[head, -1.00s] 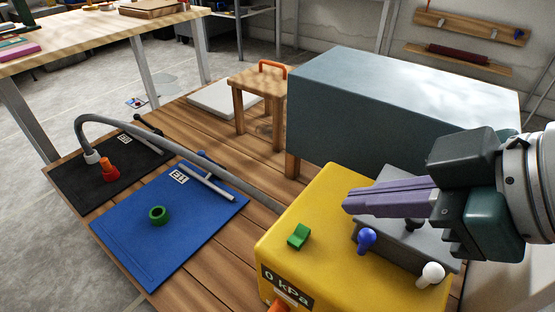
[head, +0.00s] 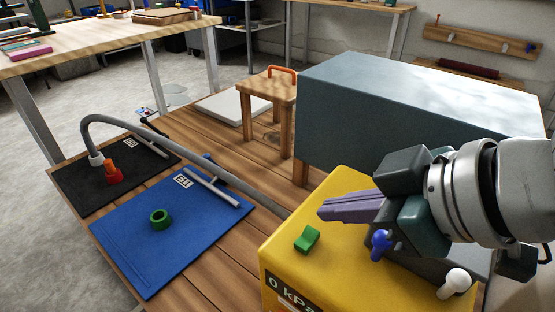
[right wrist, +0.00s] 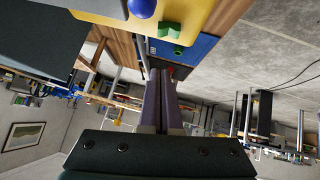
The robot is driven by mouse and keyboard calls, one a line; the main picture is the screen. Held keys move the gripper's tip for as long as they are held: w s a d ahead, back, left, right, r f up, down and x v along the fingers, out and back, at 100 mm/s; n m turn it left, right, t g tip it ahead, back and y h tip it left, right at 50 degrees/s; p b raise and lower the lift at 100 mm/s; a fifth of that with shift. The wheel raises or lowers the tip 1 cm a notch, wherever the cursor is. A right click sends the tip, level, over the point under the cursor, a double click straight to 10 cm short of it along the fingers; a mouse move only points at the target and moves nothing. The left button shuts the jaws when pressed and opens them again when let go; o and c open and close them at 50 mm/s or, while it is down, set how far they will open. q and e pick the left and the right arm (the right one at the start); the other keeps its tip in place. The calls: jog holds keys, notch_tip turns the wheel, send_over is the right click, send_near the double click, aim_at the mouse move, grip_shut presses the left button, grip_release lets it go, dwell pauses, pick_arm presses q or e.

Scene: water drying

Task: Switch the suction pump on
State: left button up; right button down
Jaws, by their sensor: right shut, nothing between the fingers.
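The suction pump is a yellow box (head: 340,265) at the bottom of the head view. Its front display (head: 290,291) reads 0 kPa. A green rocker switch (head: 307,239) is on its top; it also shows in the right wrist view (right wrist: 170,30). My right gripper (head: 322,211), with purple fingers, is shut and empty. Its fingertips appear above the pump top, just above and right of the switch in the picture, seemingly without touching it. My left gripper is not in view.
A blue knob (head: 380,243) and a white knob (head: 456,282) stand right of the switch. A large grey-blue box (head: 400,105) is behind the pump. A grey hose (head: 225,172) arches left over a blue mat (head: 130,250) with a green ring (head: 160,219).

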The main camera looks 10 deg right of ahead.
aim_at(307, 240)
jog(key=b+x, duration=0.1)
jog(key=x, duration=0.3)
jog(key=shift+f, duration=0.15)
jog(key=f, duration=0.1)
jog(key=f+b, duration=0.1)
jog(key=shift+d+f+b, duration=0.25)
jog(key=shift+b, duration=0.05)
jog(key=shift+d+f, duration=0.1)
jog(key=shift+f, duration=0.35)
